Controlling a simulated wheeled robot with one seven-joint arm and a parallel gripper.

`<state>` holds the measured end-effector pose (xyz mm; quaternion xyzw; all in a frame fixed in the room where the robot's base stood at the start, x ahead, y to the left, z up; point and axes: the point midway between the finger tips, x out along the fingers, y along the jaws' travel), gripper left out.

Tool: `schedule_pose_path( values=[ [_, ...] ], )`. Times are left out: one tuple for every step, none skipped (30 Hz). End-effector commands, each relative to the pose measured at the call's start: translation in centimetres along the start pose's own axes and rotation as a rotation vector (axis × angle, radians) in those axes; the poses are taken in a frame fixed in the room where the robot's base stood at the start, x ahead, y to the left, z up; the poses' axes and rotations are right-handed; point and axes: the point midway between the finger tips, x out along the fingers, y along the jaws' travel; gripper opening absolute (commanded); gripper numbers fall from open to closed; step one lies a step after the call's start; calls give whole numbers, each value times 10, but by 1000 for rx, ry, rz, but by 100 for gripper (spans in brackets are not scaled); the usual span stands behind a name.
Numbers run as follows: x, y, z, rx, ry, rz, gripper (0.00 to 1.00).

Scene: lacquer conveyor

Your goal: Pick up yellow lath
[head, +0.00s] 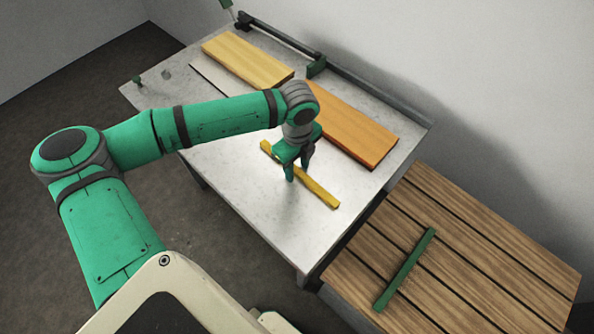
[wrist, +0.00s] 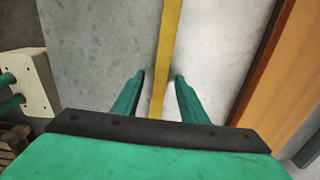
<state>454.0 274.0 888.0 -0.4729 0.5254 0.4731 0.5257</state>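The yellow lath (head: 319,191) is a thin strip lying flat on the light grey table (head: 240,205). In the head view it runs diagonally, and my arm and gripper hide part of it. My gripper (head: 297,176) points down over the middle of the lath. In the wrist view the lath (wrist: 168,45) runs up the picture between the two green fingers of my gripper (wrist: 159,82). The fingers are apart with a gap on each side of the lath, so the gripper is open and empty. Its exact height above the table is hard to tell.
An orange board (head: 350,125) lies right of the lath, and a paler yellow board (head: 247,60) lies farther back. A dark rail with a green block (head: 317,67) runs along the wall edge. A slatted wooden surface (head: 480,240) at right carries a green bar (head: 405,270).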

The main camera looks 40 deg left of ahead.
Motion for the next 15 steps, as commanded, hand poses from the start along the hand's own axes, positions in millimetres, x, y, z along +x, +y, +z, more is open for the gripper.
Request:
schedule_pose_path(
  values=[
    [0, 0, 0, 0, 0, 0, 39],
    [0, 0, 0, 0, 0, 0, 39],
    [0, 0, 0, 0, 0, 0, 39],
    [0, 0, 0, 0, 0, 0, 34],
    [0, 0, 0, -1, 0, 0, 27],
    [0, 0, 0, -1, 0, 0, 18],
    [0, 0, 0, -1, 0, 0, 10],
    [0, 0, 0, -1, 0, 0, 3],
    [0, 0, 0, -1, 1, 0, 0],
    [0, 0, 0, -1, 1, 0, 0],
    [0, 0, 0, -2, 1, 0, 0],
    [0, 1, 0, -3, 1, 0, 0],
    [0, 1, 0, -3, 1, 0, 0],
    [0, 1, 0, -3, 1, 0, 0],
    [0, 1, 0, -3, 1, 0, 0]
  ],
)
